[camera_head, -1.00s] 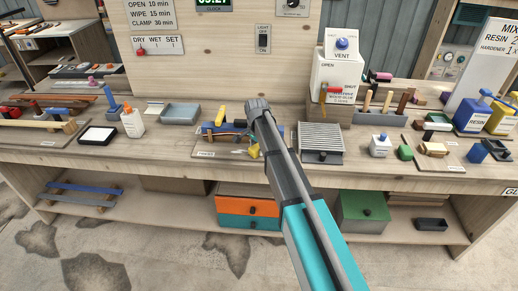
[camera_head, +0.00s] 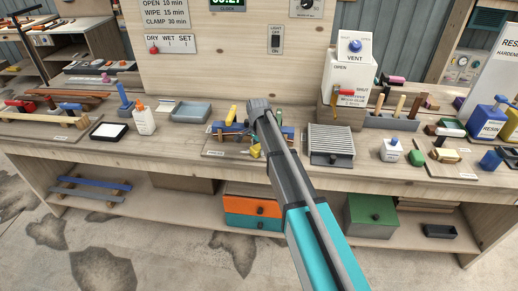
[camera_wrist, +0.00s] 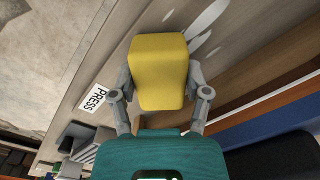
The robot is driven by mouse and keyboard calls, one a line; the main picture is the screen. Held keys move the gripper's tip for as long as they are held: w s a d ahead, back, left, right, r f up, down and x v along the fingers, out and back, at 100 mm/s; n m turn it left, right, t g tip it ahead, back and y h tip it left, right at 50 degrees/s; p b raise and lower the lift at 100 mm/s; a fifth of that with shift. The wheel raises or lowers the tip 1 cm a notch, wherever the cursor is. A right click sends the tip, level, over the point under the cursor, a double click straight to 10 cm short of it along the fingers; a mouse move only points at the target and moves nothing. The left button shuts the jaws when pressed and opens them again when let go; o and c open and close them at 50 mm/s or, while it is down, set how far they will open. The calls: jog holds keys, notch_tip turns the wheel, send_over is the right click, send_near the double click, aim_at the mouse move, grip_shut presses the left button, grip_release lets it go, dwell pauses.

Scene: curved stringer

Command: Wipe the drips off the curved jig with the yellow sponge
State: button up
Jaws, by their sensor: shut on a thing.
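The yellow sponge (camera_wrist: 158,72) is between the fingers of my gripper (camera_wrist: 158,82) in the wrist view, which is shut on it. Pale streaks (camera_wrist: 206,22) and small pale spots show on the wood beside the sponge's upper right. Brown and blue strips (camera_wrist: 278,120) lie to the right of the sponge. In the head view my arm reaches over the bench to the work with blue blocks (camera_head: 226,129) and a yellow piece on top, which looks like the jig. My arm hides part of it. I cannot tell whether the sponge touches the surface.
A grey ribbed unit (camera_head: 330,144) stands right of my arm. A glue bottle (camera_head: 145,121) and a grey tray (camera_head: 192,112) stand to the left. The vent box (camera_head: 349,75) rises behind. Bare bench shows along the front.

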aim_at(240, 152)
jog(key=shift+w+a+f, duration=0.1)
jog(key=shift+a, duration=1.75)
jog(key=shift+a, duration=0.1)
jog(key=shift+w+a, duration=0.2)
jog(key=shift+a, duration=1.6)
jog(key=shift+d+r+p, duration=0.1)
jog(key=shift+r+p, duration=2.9)
jog(key=shift+r, duration=0.1)
jog(key=shift+r+p, duration=1.5)
